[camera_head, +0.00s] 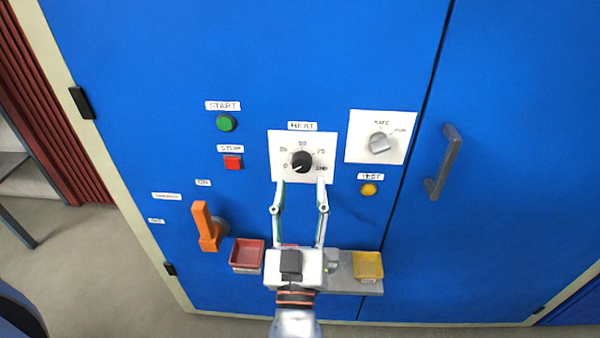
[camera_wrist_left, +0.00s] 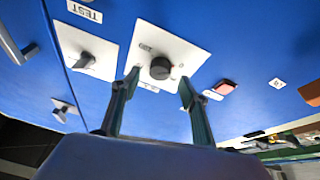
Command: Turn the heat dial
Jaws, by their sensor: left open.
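The heat dial (camera_head: 302,161) is a round black knob on a white plate under the HEAT label (camera_head: 302,126). Its light pointer mark seems to point down and left, toward the 0. My left gripper (camera_head: 302,184) is open and empty, just below the dial, with its two fingers pointing up at the plate. In the left wrist view the dial (camera_wrist_left: 160,68) shows between the fingertips of the left gripper (camera_wrist_left: 159,79), a little beyond them. I cannot tell how far the tips are from the plate. My right gripper is in neither view.
A second white plate with a grey knob (camera_head: 380,143) is to the right, above a yellow button (camera_head: 369,189). Green (camera_head: 226,123) and red (camera_head: 232,162) buttons and an orange lever (camera_head: 207,227) are to the left. Red (camera_head: 247,254) and yellow (camera_head: 368,265) trays sit below.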

